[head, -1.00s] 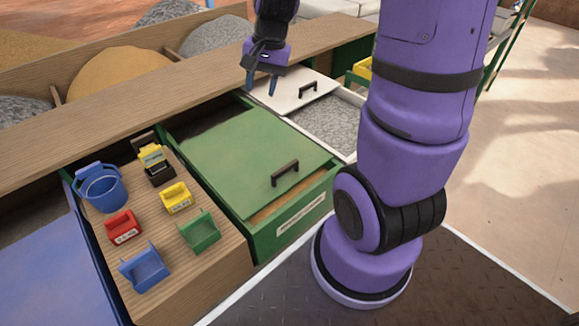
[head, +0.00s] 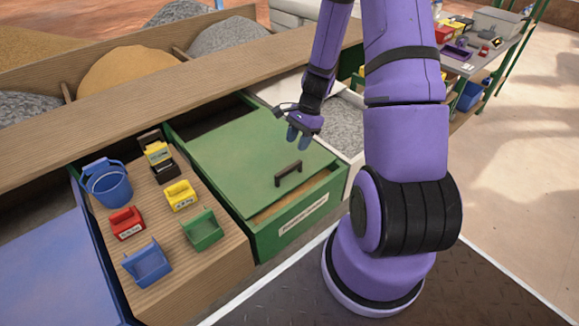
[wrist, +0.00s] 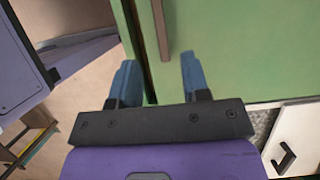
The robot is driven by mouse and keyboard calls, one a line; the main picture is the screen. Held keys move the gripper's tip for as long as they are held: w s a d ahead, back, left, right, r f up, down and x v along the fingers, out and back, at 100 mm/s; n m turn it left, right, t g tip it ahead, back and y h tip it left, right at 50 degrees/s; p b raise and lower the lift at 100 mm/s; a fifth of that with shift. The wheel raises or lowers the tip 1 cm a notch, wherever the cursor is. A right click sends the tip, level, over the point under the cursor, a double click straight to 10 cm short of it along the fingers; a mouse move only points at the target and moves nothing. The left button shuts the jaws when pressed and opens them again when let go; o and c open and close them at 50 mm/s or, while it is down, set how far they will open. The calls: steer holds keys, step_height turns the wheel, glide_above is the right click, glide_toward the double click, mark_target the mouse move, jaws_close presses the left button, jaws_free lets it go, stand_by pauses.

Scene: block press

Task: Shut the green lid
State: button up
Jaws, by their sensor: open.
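The green lid (head: 245,150) lies over the green bin (head: 262,240) in the head view. A dark gap shows at its back edge and a tan strip at its front. Its dark bar handle (head: 288,174) stands near the front edge. My gripper (head: 298,138) is open and empty, fingers down, above the lid's right side and behind the handle in the picture. In the wrist view the lid (wrist: 235,45) fills the upper right. The handle (wrist: 161,28) shows ahead of my open gripper (wrist: 158,75), between the lines of its two blue fingers, apart from them.
A wooden shelf (head: 205,235) to the left carries a blue bucket (head: 107,185) and several small coloured bins. A bin of grey gravel (head: 343,125) is to the right. A wooden ledge (head: 150,90) runs behind. The space above the lid's left part is clear.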

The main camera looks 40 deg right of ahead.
mark_target(288, 168)
steer(key=x, duration=0.9)
steer(key=shift+a+f, duration=0.2)
steer(key=shift+f, duration=0.15)
jaws_close()
